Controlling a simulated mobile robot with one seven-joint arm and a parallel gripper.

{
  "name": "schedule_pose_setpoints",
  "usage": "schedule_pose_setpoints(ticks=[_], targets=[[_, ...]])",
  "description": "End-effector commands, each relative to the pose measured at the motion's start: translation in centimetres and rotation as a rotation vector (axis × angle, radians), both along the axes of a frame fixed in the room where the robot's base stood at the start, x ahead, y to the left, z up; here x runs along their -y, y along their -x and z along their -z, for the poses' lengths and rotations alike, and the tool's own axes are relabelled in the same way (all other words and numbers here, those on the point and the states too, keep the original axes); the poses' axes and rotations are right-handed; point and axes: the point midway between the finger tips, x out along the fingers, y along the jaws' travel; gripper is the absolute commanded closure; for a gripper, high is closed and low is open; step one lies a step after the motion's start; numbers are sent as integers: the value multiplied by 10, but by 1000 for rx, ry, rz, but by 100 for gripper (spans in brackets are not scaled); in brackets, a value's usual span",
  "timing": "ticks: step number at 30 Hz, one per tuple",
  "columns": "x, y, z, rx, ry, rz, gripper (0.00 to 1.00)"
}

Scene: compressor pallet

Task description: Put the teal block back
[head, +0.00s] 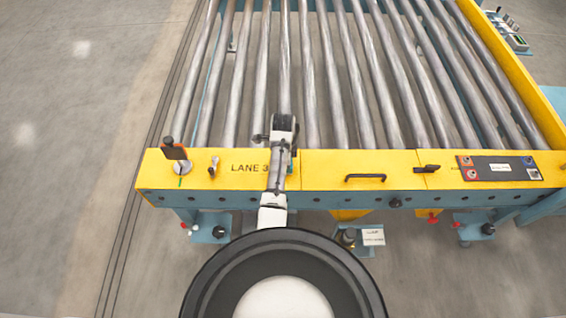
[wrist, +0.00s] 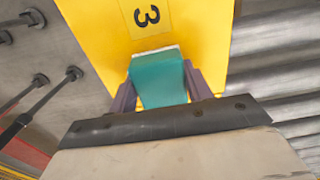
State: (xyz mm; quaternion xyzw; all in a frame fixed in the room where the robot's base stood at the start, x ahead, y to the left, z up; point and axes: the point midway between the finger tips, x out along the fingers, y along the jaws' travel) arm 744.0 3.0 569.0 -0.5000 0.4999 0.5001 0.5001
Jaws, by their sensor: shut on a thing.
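The teal block (wrist: 158,78) sits between the two dark fingers of my gripper (wrist: 160,84) in the wrist view. The gripper is shut on it. The block's far end lies in front of the yellow beam (wrist: 195,25), just below a black "3". I cannot tell whether the block touches the beam. In the head view my arm reaches over the yellow front beam (head: 340,170) beside the "LANE 3" lettering. My fingers and the block are mostly hidden there behind the arm.
A roller conveyor (head: 330,70) extends behind the beam. The beam carries an orange-and-black lever (head: 175,150), a black handle (head: 365,178) and a dark control panel (head: 498,168). Blue legs and a small labelled box (head: 372,238) stand below. Bare floor lies to the left.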

Motion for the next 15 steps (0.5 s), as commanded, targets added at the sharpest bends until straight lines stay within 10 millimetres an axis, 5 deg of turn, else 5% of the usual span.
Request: schedule_pose_setpoints(ticks=[4,5,9,15], targets=[[0,0,3,0,0,0,75],[0,0,3,0,0,0,49],[0,0,3,0,0,0,31],[0,0,3,0,0,0,29]])
